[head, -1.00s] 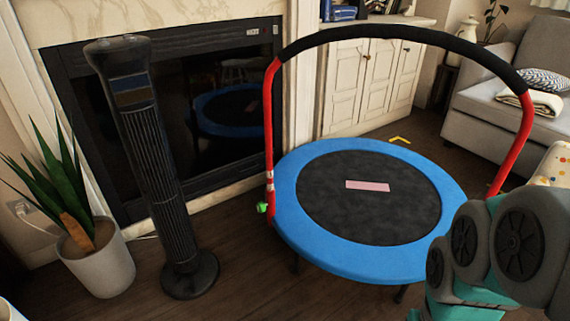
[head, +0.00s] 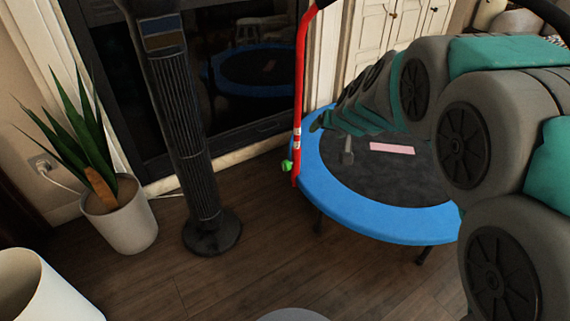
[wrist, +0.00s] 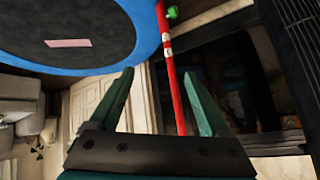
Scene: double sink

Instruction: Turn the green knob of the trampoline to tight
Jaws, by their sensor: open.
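The trampoline has a blue rim (head: 385,223), a black mat and a red handle post (head: 301,75). The small green knob (head: 287,166) sits low on the left side of this post, just below white bands. In the wrist view the green knob (wrist: 173,12) is near the top edge, above the fingertips. The red post (wrist: 177,100) runs between the fingers in that picture, seemingly beyond them. My gripper (wrist: 159,75) is open and empty, its two green fingers spread. In the head view it is over the trampoline, right of the post, partly hidden by my arm.
A black tower fan (head: 175,105) stands left of the trampoline, before a dark fireplace (head: 240,80). A potted plant (head: 118,215) and a white container (head: 40,290) are further left. Wooden floor (head: 270,255) is clear between fan and trampoline. White cabinets (head: 390,35) stand behind.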

